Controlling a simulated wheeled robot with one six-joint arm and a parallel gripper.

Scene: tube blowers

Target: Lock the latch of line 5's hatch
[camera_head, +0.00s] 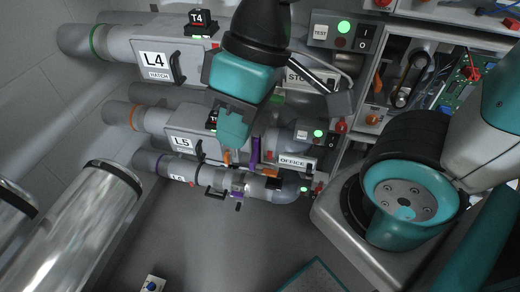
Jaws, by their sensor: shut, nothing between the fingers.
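Line 5 is a grey pipe with an orange ring (133,118) and a hatch panel (185,143) marked L5. A dark handle (200,151) stands at the panel's right end. A small orange part (226,157) shows just right of it; I cannot tell if it is the latch or how the latch stands. My gripper (228,148) is teal, points down and is shut and empty, in front of line 5's right part. It overlaps the orange part's surroundings in the picture; I cannot tell whether they touch. My wrist hides part of the line behind it.
Line 4 (125,45) runs above, with its L4 hatch (155,60). Line 6 (175,166) runs below, with a dark handle. An upright purple part (255,150) stands close right of my gripper. Control boxes (340,32) are at upper right. The floor (215,255) below is mostly clear.

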